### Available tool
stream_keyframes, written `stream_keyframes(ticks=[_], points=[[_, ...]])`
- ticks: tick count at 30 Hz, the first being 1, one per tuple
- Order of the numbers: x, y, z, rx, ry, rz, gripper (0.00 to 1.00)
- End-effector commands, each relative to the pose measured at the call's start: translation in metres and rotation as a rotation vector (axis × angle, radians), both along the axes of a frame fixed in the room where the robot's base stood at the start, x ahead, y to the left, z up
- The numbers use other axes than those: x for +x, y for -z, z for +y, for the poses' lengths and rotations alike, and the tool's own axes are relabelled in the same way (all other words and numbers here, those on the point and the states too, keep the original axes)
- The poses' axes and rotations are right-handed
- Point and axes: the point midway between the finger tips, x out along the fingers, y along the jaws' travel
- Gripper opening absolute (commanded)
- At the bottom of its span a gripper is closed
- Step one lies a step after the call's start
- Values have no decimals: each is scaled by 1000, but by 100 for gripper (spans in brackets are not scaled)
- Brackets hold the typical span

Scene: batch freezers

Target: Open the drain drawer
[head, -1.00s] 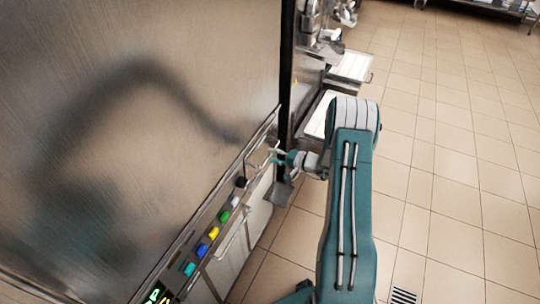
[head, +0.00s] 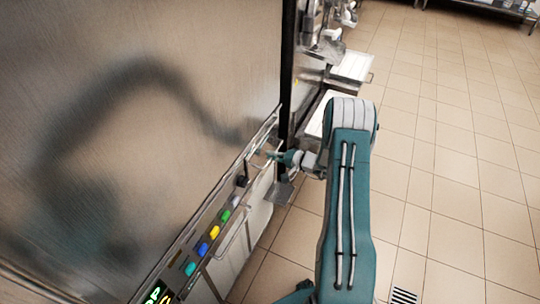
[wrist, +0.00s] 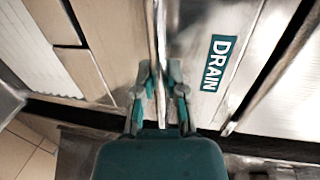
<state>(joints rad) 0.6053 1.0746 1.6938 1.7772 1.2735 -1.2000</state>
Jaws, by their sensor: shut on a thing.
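The drain drawer's front (wrist: 205,45) is a pale panel with a teal DRAIN label (wrist: 213,62) in the wrist view. A slim metal handle bar (wrist: 158,30) runs beside the label. My gripper (wrist: 159,84) has one finger on each side of this bar and is shut on it. In the head view my gripper (head: 268,155) reaches left to the machine's front, near the dark post. The handle is small there, and the fingers partly cover it. The drawer shows no clear gap, so I cannot tell how far it is out.
A row of coloured buttons (head: 208,248) runs along the machine's front edge. A curved handle (head: 230,240) sits below them. A dark post (head: 288,90) stands just beyond my gripper. White trays (head: 350,67) jut out farther back. The tiled floor (head: 450,170) on the right is clear.

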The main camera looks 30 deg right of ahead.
Motion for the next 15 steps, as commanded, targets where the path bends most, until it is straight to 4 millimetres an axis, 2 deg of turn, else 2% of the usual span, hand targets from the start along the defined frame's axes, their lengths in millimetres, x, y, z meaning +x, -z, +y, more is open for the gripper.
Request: stream_keyframes(ticks=[8, 15], points=[[-39, 2, -35, -1, 15, 5, 0], [-90, 2, -76, -2, 18, 5, 0]])
